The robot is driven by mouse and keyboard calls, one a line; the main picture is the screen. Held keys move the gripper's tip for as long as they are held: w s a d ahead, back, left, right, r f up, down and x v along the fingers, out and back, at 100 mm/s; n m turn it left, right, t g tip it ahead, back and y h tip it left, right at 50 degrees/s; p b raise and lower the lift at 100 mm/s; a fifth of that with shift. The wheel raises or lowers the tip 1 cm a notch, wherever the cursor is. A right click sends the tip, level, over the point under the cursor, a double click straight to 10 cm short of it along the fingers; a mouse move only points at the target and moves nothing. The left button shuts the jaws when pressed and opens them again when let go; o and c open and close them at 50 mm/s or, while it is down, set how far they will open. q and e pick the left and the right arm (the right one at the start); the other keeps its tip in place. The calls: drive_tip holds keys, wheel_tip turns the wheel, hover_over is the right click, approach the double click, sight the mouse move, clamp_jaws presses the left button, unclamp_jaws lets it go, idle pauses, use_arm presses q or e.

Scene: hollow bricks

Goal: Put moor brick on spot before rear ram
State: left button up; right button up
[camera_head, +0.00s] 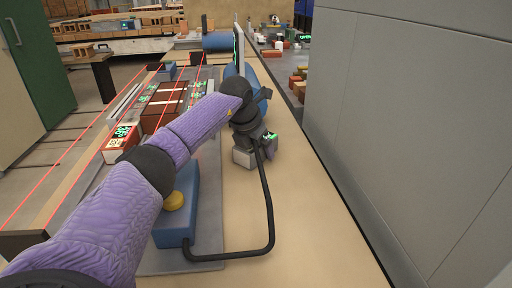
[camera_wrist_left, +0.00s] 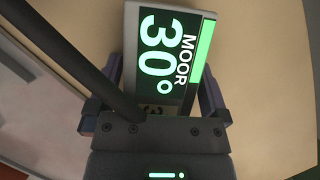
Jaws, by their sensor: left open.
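The moor brick (camera_wrist_left: 172,45) is a grey block with a dark label reading "MOOR 30°" and a green bar, seen in the left wrist view. In the head view a grey block (camera_head: 243,158), apparently this brick, rests on the tan bench top below my left gripper (camera_head: 256,147). In the wrist view the fingers of my left gripper (camera_wrist_left: 160,92) stand open on either side of the brick; whether they touch it I cannot tell. Two blue cylinders, possibly rams, show: one at the back (camera_head: 217,41), one partly hidden behind my wrist (camera_head: 260,94). The right gripper is out of view.
A blue box with a yellow button (camera_head: 173,201) stands left of the gripper. A black bent bar (camera_head: 270,215) runs close by. Red beams cross a plate with brown and labelled bricks (camera_head: 121,138). A grey wall (camera_head: 410,130) bounds the right; the bench front (camera_head: 300,230) is clear.

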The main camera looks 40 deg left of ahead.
use_arm(q)
clamp_jaws()
idle(0.5)
